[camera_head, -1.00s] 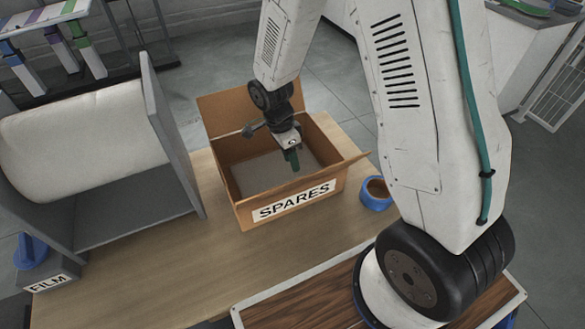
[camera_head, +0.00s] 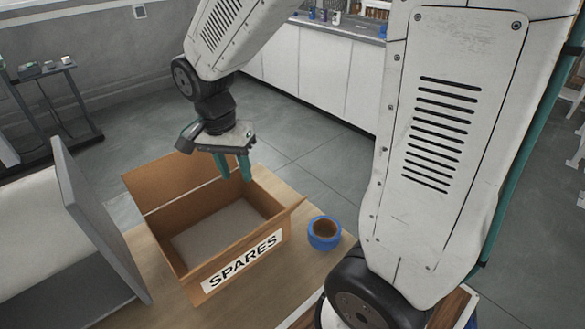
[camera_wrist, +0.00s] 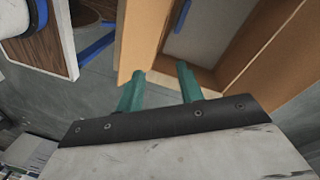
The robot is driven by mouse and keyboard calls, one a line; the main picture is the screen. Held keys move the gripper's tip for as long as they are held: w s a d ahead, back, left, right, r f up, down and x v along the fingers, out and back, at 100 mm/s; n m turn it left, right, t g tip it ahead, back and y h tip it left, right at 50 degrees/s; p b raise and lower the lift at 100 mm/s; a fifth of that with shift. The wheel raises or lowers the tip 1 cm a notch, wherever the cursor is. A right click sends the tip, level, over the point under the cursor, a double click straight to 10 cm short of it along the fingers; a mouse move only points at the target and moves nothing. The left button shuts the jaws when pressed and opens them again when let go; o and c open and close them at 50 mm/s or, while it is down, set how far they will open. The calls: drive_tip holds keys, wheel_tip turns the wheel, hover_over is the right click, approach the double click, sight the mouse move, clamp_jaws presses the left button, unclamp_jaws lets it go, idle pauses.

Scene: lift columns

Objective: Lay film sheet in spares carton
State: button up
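The spares carton (camera_head: 193,277) stands open on the wooden table, with its label facing me. A pale grey flat sheet-like surface (camera_head: 222,232) lies low inside it; I take it for the film sheet, but cannot be certain. The wrist view shows this pale surface (camera_wrist: 208,28) with a blue strip (camera_wrist: 182,14) on it. My gripper (camera_head: 233,178) is above the carton, near its back edge. In the wrist view its two green fingers (camera_wrist: 162,68) are apart, with nothing visible between them. The near carton wall hides part of the inside.
A blue tape roll (camera_head: 324,233) sits on the table just right of the carton. A grey upright panel (camera_head: 95,215) stands left, beside a big white roll (camera_head: 28,222). One carton flap (camera_head: 175,178) stands up at the back left. My arm fills the right side.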

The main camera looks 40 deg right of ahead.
drive_tip(key=s+r+n+t, duration=0.1)
drive_tip(key=s+r+n, duration=0.4)
drive_tip(key=s, duration=0.3)
drive_tip(key=s+d+r+n+t, duration=0.1)
drive_tip(key=s+r+n, duration=0.3)
drive_tip(key=s, duration=0.5)
drive_tip(key=shift+s+d+r+n+y, duration=0.15)
drive_tip(key=shift+d+r+n+y, duration=0.2)
drive_tip(key=shift+n, duration=1.05)
